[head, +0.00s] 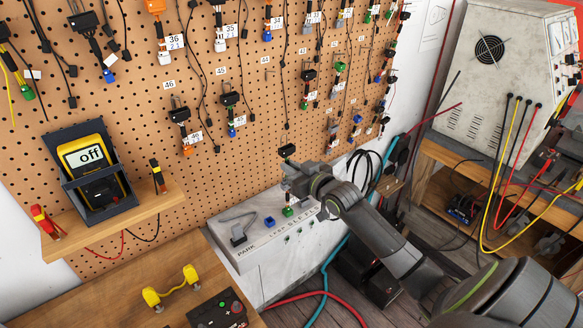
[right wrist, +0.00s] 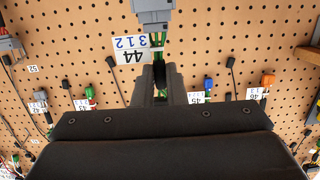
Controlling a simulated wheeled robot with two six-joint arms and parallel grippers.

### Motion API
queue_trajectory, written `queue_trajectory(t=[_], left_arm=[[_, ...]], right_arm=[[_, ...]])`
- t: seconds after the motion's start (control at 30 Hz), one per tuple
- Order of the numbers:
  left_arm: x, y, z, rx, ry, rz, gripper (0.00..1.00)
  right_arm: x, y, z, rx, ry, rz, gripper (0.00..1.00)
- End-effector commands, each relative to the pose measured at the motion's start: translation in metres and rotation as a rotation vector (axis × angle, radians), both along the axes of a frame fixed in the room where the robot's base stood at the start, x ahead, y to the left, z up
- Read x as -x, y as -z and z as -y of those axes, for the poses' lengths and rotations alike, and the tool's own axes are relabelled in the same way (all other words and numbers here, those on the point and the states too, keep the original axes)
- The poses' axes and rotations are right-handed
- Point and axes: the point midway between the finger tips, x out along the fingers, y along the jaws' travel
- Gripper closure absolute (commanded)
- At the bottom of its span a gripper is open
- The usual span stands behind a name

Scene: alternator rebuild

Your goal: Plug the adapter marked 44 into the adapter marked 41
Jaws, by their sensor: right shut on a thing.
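The adapter marked 44 (right wrist: 153,12) has a grey connector, green wires and a white tag (right wrist: 134,50) reading 44 and 312. My right gripper (right wrist: 160,82) is shut on its wires below the connector. In the head view the right gripper (head: 304,176) is in front of the pegboard's lower part, above a grey control box; the adapter is mostly hidden there. I cannot pick out the adapter marked 41; the tags on the pegboard's right side are too small to read. My left gripper is not in view.
The pegboard (head: 215,90) is hung with several adapters and cables. The grey box (head: 262,256) below carries a blue connector (head: 270,221) and a green one (head: 288,211). A yellow meter reading off (head: 83,155) stands on a shelf at left. A bench tester (head: 500,85) is at right.

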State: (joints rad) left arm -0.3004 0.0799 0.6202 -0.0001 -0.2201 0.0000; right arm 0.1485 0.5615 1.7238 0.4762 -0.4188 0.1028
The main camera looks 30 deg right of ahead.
Motion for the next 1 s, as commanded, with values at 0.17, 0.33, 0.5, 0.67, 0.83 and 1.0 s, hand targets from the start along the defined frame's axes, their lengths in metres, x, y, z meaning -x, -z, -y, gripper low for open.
queue_trajectory(t=[0.17, 0.33, 0.5, 0.67, 0.83, 1.0], left_arm=[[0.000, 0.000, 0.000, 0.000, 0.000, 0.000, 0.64], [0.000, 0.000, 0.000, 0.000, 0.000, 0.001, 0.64], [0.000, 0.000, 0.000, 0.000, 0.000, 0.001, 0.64], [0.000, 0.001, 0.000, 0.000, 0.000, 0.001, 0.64], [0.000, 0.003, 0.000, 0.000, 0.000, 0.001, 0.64], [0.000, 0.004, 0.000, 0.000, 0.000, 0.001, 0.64]], right_arm=[[0.000, 0.000, 0.000, 0.000, 0.000, 0.000, 0.77], [0.000, 0.000, 0.000, 0.000, 0.000, 0.000, 0.63], [0.000, 0.000, 0.000, 0.000, 0.000, 0.000, 0.63], [0.007, 0.000, 0.001, 0.003, 0.001, -0.001, 0.63], [0.030, -0.003, 0.003, 0.004, -0.002, -0.001, 0.63], [0.066, -0.008, 0.006, 0.007, -0.001, -0.002, 0.63]])
